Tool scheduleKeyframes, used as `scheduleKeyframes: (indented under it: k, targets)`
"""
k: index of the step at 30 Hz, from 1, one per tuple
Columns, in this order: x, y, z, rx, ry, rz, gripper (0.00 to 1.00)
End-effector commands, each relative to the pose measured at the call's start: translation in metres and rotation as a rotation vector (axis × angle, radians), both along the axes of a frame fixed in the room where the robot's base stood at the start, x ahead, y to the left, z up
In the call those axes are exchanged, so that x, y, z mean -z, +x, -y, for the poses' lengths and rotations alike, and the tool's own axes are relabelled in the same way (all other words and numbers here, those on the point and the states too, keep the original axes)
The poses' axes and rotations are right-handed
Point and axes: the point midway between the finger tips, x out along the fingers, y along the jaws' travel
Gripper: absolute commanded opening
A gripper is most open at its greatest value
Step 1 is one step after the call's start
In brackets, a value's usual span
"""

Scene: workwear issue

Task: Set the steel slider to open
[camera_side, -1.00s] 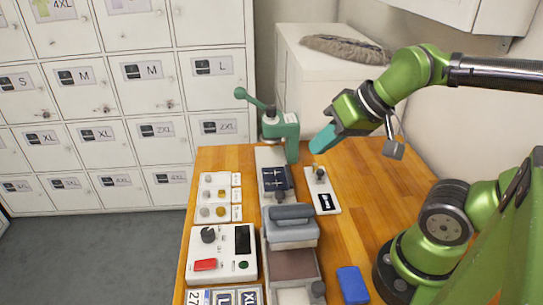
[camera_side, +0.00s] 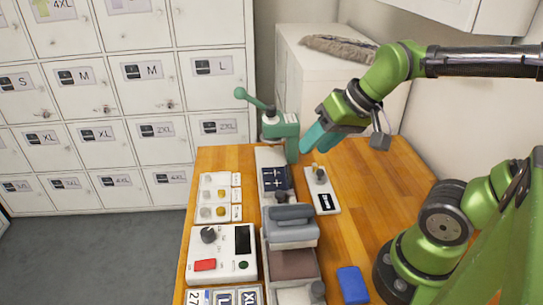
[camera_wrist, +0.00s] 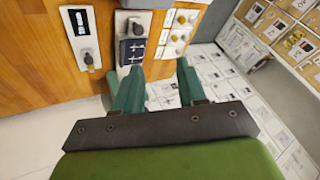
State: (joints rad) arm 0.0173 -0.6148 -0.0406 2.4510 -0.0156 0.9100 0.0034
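A narrow pale plate (camera_side: 322,192) with a knob (camera_side: 320,174) at its far end and a black label lies on the wooden bench; it looks like the slider, but I cannot read its marking. In the wrist view the plate (camera_wrist: 84,35) is at upper left, with its knob (camera_wrist: 88,62) at the lower end. My gripper (camera_side: 306,142) is above the far end of the bench, close to the knob in the picture but apart from it. In the wrist view my gripper (camera_wrist: 158,76) has its two teal fingers apart with nothing between them.
A green lever press (camera_side: 280,130) stands at the bench's far edge. A white panel of knobs (camera_side: 213,222), a control box (camera_side: 224,268) and a grey-handled device (camera_side: 291,238) stand left of the plate. A blue block (camera_side: 352,285) lies nearer. Bench right of the plate is clear.

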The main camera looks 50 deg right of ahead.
Motion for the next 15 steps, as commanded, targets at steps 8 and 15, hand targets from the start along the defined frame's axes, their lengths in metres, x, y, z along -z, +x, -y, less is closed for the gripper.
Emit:
scheduleKeyframes:
  k: [8,15]
  targets:
    - [0.025,0.056,0.086,0.450,0.102,-0.347,0.50]
    - [0.036,0.074,0.158,0.966,0.132,-0.551,0.50]
